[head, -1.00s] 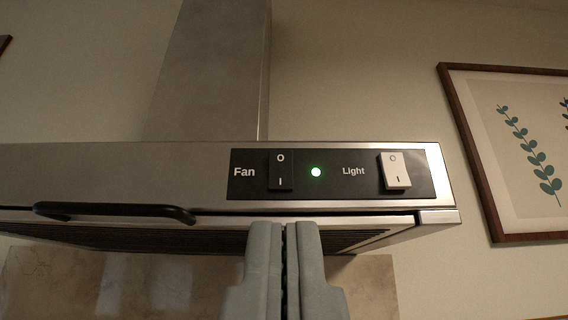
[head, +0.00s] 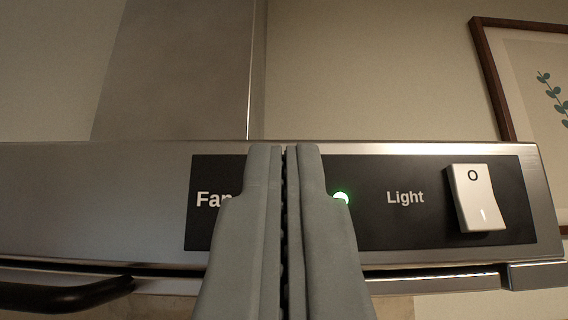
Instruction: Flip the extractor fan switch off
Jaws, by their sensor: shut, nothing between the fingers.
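The extractor hood's front (head: 95,185) carries a dark control panel (head: 375,225). The "Fan" label (head: 210,199) shows at the panel's left, its last letter partly covered. The black fan switch is hidden behind my gripper (head: 284,150), so its position cannot be seen now. My gripper is shut and empty, its fingertips in front of the panel's upper edge at the switch's place. I cannot tell whether it touches the switch. A green indicator light (head: 341,198) glows just right of the fingers.
A white light switch (head: 474,198) sits at the panel's right beside the "Light" label (head: 405,198). A black handle (head: 65,294) juts out below the hood front at lower left. A framed picture (head: 540,80) hangs on the wall at right.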

